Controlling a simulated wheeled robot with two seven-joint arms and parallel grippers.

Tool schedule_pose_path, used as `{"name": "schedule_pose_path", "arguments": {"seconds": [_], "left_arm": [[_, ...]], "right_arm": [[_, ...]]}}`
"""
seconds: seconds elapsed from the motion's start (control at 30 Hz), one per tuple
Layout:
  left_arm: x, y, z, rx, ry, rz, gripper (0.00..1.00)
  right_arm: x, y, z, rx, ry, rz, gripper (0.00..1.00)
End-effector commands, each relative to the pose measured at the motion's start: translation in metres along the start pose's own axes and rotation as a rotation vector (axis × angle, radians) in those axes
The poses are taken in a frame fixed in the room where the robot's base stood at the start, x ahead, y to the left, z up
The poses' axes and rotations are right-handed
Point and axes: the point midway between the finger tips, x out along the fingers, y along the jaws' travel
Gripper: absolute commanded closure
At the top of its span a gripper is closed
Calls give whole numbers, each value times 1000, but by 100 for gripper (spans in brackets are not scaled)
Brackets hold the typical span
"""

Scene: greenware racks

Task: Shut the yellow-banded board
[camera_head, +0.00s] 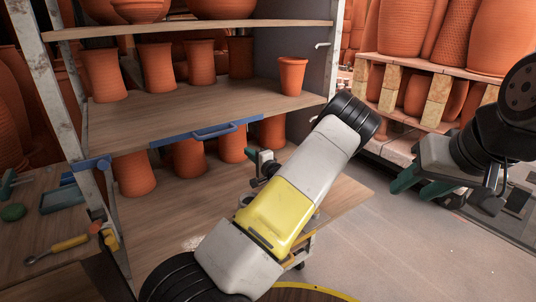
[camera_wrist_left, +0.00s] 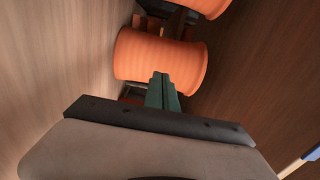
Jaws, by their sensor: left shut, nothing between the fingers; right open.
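The lower board (camera_head: 345,195) of the rack sticks out into the room below the blue-banded board. A yellow marker (camera_head: 110,240) shows on the rack post at its level; my left arm hides most of its front edge and any band there. My left gripper (camera_head: 251,156) is shut and empty, above this board and below the blue-banded one. In the left wrist view its green fingertips (camera_wrist_left: 161,80) point at an orange pot (camera_wrist_left: 150,55); contact cannot be told. My right gripper (camera_head: 420,187) is open and empty, out over the floor at the right.
The blue-banded board (camera_head: 200,138) with a blue handle is above, bearing several pots. More pots (camera_head: 134,174) stand at the lower level. A side bench (camera_head: 60,265) with tools is at the left. Another loaded rack (camera_head: 420,63) is at the back right. Floor (camera_head: 400,245) is clear at the right.

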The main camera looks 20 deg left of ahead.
Motion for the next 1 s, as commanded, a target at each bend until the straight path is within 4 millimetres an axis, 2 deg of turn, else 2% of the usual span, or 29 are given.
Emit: {"name": "schedule_pose_path", "arguments": {"seconds": [0.1,0.33,0.5,0.87,1.0], "left_arm": [[25,0,1,1,-2,-1,100],[57,0,0,1,0,-1,100],[65,0,0,0,0,0,100],[65,0,0,0,0,0,100],[71,0,1,-1,-1,-1,100]], "right_arm": [[0,0,0,0,0,0,57],[0,0,0,0,0,0,57],[0,0,0,0,0,0,57],[0,0,0,0,0,0,57],[0,0,0,0,0,0,57]]}}
